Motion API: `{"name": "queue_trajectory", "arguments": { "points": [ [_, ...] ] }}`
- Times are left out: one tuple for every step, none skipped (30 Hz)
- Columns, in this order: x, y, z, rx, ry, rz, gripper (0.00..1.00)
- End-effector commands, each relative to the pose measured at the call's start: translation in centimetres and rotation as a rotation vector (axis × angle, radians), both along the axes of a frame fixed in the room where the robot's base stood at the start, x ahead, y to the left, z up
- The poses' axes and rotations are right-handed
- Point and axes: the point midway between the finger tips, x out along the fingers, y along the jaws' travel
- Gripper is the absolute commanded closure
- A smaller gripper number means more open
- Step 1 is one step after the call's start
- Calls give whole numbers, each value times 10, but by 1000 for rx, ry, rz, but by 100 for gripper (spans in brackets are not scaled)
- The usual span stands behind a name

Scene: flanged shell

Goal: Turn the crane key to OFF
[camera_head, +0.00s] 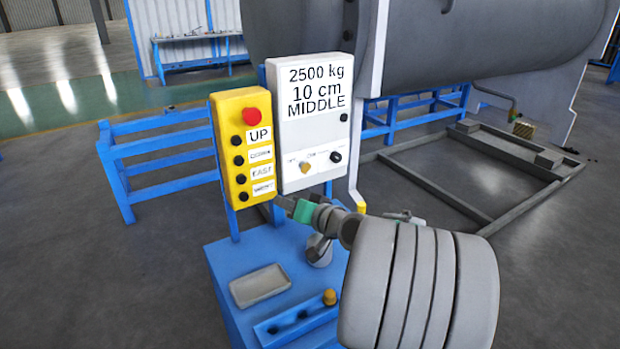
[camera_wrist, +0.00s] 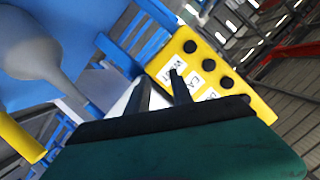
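The crane key (camera_head: 305,168) is a small brass-coloured piece low on the front of the light grey panel (camera_head: 315,128), which reads "2500 kg 10 cm MIDDLE". Small labels sit around the key; the setting it points to is too small to tell. My gripper (camera_head: 283,203) is just below the panel and the yellow button box, apart from the key. In the wrist view my gripper (camera_wrist: 160,82) shows two dark fingers with a gap between them and nothing held. The key is not visible in the wrist view.
The yellow button box (camera_head: 245,150) with a red button (camera_head: 251,116) stands left of the panel, close to my fingers; it also shows in the wrist view (camera_wrist: 210,70). A black knob (camera_head: 336,157) is right of the key. Below is a blue table with a grey tray (camera_head: 260,286).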

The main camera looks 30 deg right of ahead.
Motion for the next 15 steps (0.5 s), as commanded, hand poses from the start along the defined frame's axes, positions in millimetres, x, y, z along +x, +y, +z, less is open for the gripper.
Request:
{"name": "queue_trajectory", "arguments": {
  "points": [
    [-6, -37, 5, 55, -82, -73, 73],
    [-10, -53, 13, 81, -132, -104, 73],
    [-16, -70, 21, 107, -185, -141, 73],
    [-19, -80, 26, 122, -215, -160, 73],
    [-21, -86, 30, 133, -238, -172, 73],
    [-22, -92, 34, 142, -257, -184, 73],
    [-21, -93, 36, 146, -265, -186, 73],
    [-18, -94, 37, 147, -269, -187, 73],
    [-12, -93, 38, 147, -269, -184, 73],
    [-7, -93, 38, 147, -267, -183, 73],
    [-1, -92, 39, 148, -267, -182, 73],
    [8, -92, 39, 147, -266, -181, 73],
    [14, -92, 39, 146, -266, -179, 73],
    [20, -93, 39, 146, -265, -181, 73],
    [28, -93, 39, 146, -266, -179, 73]
  ]
}}
